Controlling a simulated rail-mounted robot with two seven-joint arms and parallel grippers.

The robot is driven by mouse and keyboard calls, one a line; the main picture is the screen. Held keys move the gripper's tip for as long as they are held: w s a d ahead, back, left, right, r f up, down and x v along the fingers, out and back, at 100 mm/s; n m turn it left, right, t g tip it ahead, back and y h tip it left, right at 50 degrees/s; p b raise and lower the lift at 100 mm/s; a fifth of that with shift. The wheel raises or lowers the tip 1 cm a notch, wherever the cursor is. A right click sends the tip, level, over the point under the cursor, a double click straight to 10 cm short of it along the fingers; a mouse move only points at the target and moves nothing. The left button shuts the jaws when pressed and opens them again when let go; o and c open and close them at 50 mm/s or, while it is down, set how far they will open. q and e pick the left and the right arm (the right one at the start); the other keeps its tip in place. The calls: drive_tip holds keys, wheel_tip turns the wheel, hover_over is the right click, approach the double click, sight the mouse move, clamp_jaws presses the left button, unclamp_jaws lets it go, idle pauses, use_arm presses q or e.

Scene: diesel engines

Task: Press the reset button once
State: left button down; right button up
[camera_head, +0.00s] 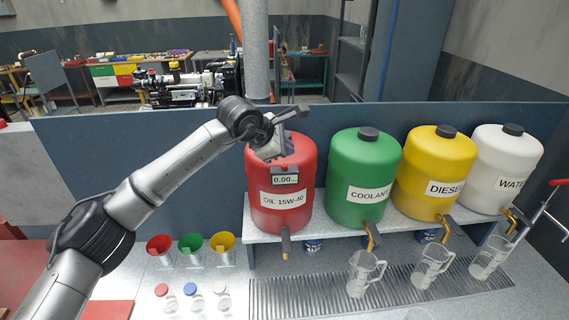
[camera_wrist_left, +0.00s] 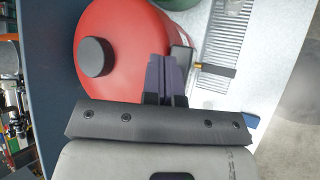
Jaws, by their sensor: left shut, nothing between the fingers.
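The red oil tank (camera_head: 281,208), labelled OIL 15W-40, carries a small meter (camera_head: 285,180) reading 0.00. A small red button (camera_head: 284,168) sits just above the readout. My left gripper (camera_head: 285,151) is shut and empty, its fingers over the tank's upper front, close above the meter. I cannot tell whether they touch the button. In the left wrist view, the shut fingers (camera_wrist_left: 166,78) lie beside the red tank (camera_wrist_left: 125,30) and next to a dark housing (camera_wrist_left: 183,57). The button is hidden there. My right gripper is not in view.
Green coolant (camera_head: 362,180), yellow diesel (camera_head: 434,175) and white water (camera_head: 500,170) tanks stand to the right on the shelf. Clear jugs (camera_head: 363,273) stand on the drain grate below. Coloured funnels (camera_head: 192,247) and small capped bottles are at the lower left.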

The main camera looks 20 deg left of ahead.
sight(285, 167)
use_arm(q)
drive_tip(key=shift+r+p, duration=0.95)
drive_tip(key=shift+r, duration=0.9)
